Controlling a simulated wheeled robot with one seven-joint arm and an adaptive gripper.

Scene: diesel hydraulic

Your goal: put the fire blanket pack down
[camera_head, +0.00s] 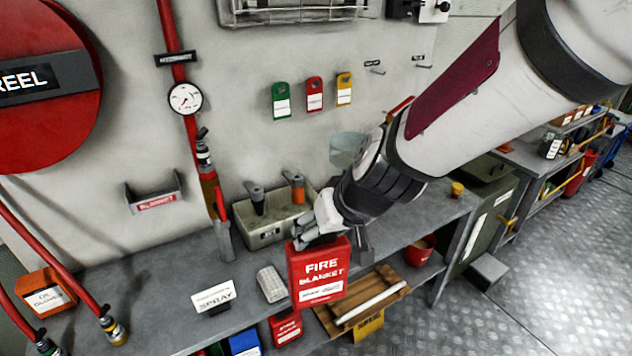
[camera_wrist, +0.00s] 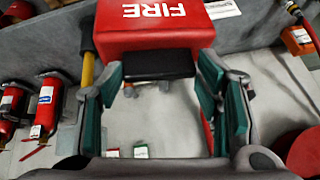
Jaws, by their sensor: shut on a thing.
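The fire blanket pack (camera_head: 318,277) is a red box with white "FIRE BLANKET" lettering and a white label. My gripper (camera_head: 322,236) is shut on its top end, and the pack hangs roughly upright below the fingers. In the head view it overlaps the front part of the grey bench (camera_head: 240,325); I cannot tell how far it is above the top. In the wrist view the red pack (camera_wrist: 155,30) and its black end part (camera_wrist: 158,66) lie between my green-padded fingers (camera_wrist: 160,80). An empty-looking wall bracket marked "BLANKET" (camera_head: 155,195) is at the left.
A grey bin (camera_head: 262,228) with dark and orange-topped items stands behind the pack. A "SPRAY" sign (camera_head: 213,297) and a pale ribbed object (camera_head: 271,284) are left of it. A wooden tray (camera_head: 388,296) is below right. An orange box (camera_head: 50,292) is far left.

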